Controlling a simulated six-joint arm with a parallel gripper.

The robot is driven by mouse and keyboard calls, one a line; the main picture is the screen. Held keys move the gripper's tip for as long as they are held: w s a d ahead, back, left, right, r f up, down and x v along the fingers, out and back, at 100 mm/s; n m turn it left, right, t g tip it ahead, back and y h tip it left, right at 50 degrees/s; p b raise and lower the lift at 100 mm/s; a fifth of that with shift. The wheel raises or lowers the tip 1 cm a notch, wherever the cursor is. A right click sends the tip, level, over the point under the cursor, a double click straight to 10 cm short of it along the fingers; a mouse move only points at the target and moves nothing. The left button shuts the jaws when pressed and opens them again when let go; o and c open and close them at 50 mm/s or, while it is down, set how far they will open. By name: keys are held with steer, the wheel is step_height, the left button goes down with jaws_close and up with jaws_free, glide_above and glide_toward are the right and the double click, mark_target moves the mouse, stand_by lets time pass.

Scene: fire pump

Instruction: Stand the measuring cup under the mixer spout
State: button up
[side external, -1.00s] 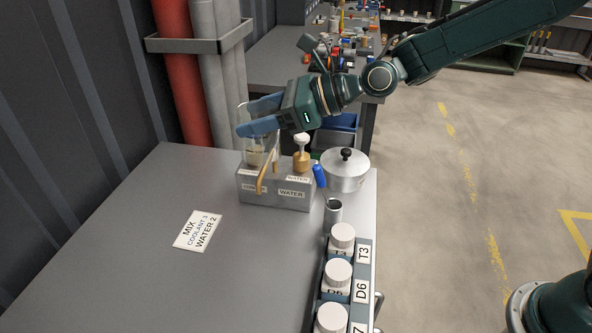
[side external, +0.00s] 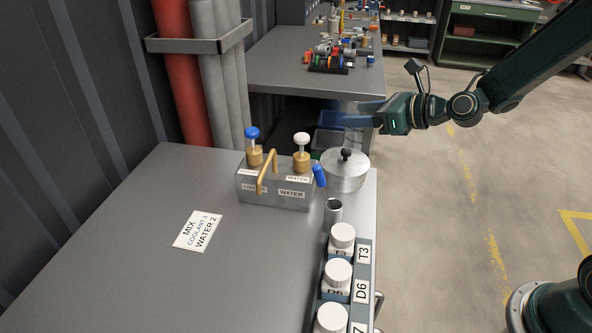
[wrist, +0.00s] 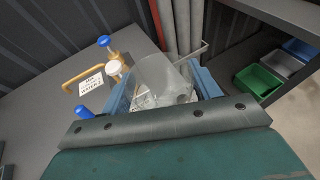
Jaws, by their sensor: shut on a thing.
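The clear measuring cup (wrist: 158,75) is between the blue fingers of my gripper (wrist: 163,92) in the wrist view. My gripper (side external: 364,114) is shut on it, raised in the air beyond the bench's far right corner. The see-through cup is hard to make out in the side view. The mixer (side external: 275,188) is a grey metal block with a blue-topped and a white-topped plunger. Its curved brass spout (side external: 266,172) reaches over the block's front. In the wrist view the spout (wrist: 80,75) is at upper left, apart from the cup.
A lidded metal pot (side external: 344,178) stands right of the mixer, with a blue-handled item (side external: 319,175) between them. A small metal cylinder (side external: 333,212) and a rack of white-capped bottles (side external: 338,273) line the right edge.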

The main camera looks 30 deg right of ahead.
steer(key=shift+m+h, duration=0.5)
steer(key=shift+h, duration=0.1)
steer(key=s+d+f, duration=0.2)
steer(key=f, duration=0.1)
steer(key=shift+s+d+f, duration=0.1)
steer(key=shift+d+f, duration=0.2)
steer(key=shift+r, duration=0.1)
step_height(320, 180, up, 16)
steer(key=s+a+n+g+y, duration=0.2)
steer(key=a+n+g+y, duration=0.25)
steer(key=a, duration=1.15)
steer(key=s+a+n+g+y, duration=0.2)
steer(key=a+n+g+y, duration=0.3)
steer(key=a, duration=1.2)
steer(key=shift+n+t+h, duration=0.25)
steer(key=shift+t+h, duration=0.1)
steer(key=shift+t, duration=0.6)
step_height(320, 180, down, 6)
steer(key=shift+w+r, duration=0.15)
steer(key=shift+r, duration=0.1)
steer(key=shift+f, duration=0.1)
